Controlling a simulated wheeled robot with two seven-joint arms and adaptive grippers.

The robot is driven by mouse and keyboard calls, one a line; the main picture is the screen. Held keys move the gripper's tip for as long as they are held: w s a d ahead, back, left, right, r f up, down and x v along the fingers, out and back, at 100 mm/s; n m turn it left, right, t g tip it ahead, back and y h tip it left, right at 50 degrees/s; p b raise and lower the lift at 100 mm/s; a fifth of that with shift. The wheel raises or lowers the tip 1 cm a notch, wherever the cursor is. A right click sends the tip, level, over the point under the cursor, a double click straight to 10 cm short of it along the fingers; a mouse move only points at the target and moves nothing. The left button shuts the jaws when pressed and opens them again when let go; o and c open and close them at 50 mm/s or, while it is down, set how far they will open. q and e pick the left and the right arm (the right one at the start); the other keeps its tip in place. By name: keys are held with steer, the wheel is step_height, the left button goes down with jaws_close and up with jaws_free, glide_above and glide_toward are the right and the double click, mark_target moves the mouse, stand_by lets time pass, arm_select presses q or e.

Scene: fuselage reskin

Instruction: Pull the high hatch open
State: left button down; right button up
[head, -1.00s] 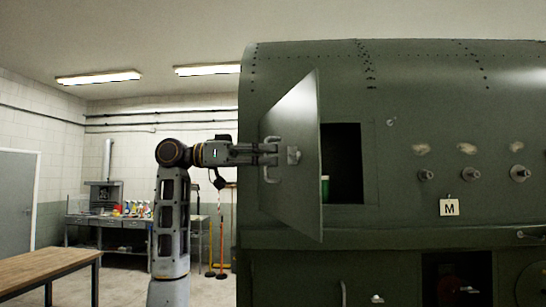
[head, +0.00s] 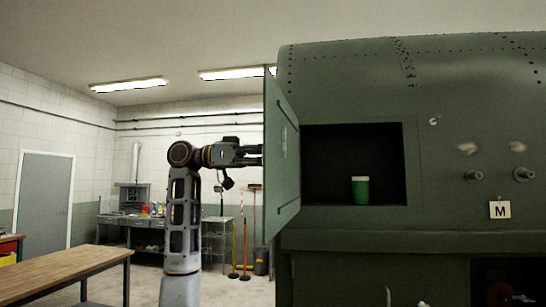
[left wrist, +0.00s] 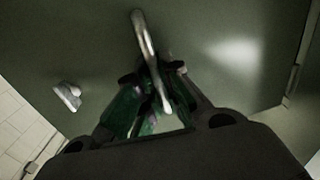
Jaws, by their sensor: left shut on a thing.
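The high hatch (head: 283,150) is a green door hinged on the left of a dark square opening (head: 330,165) in the green fuselage. It stands wide open, seen nearly edge-on in the head view. My left gripper (head: 255,155) reaches the hatch's outer face from the left; the hatch partly hides its fingertips. In the left wrist view my left gripper (left wrist: 150,95) is shut on the metal handle (left wrist: 145,38) of the hatch. A green can with a pale lid (head: 361,190) stands inside the opening. My right gripper is not in view.
A card marked M (head: 500,210) and several round fittings are on the fuselage to the right. A wooden table (head: 65,270) stands at lower left. A metal bench (head: 150,222) with bottles is against the back wall.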

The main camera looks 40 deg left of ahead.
arm_select(q)
steer(key=c, duration=1.8)
jaws_free()
steer(key=shift+c, duration=0.2)
steer(key=shift+a, duration=0.1)
steer(key=v, duration=1.1)
steer(key=shift+s+a, duration=0.25)
steer(key=shift+a, duration=0.1)
